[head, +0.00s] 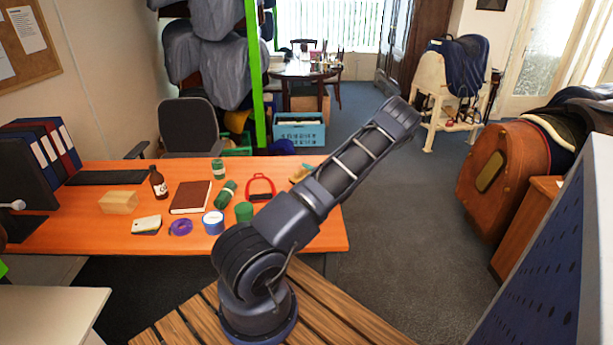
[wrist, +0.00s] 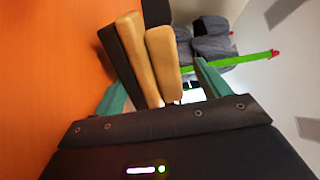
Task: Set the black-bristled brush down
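The black-bristled brush (wrist: 137,58) shows in the wrist view, with a tan wooden body and a dark band of bristles on the side toward the orange tabletop. A second tan wooden piece (wrist: 163,65) lies beside it; I cannot tell if it is part of the same brush. My gripper (wrist: 158,85) has its teal fingers apart on either side of the wood, with a gap showing by the right finger. In the head view, a small tan thing (head: 300,172), likely the brush, shows at the desk's right, partly hidden by my arm. My gripper is hidden there.
The orange desk (head: 310,230) holds a red stirrup-like item (head: 261,187), green rolls (head: 226,193), a blue-and-white roll (head: 213,222), a brown book (head: 190,197), a bottle (head: 158,183) and a wooden block (head: 119,202). Its front right area is bare.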

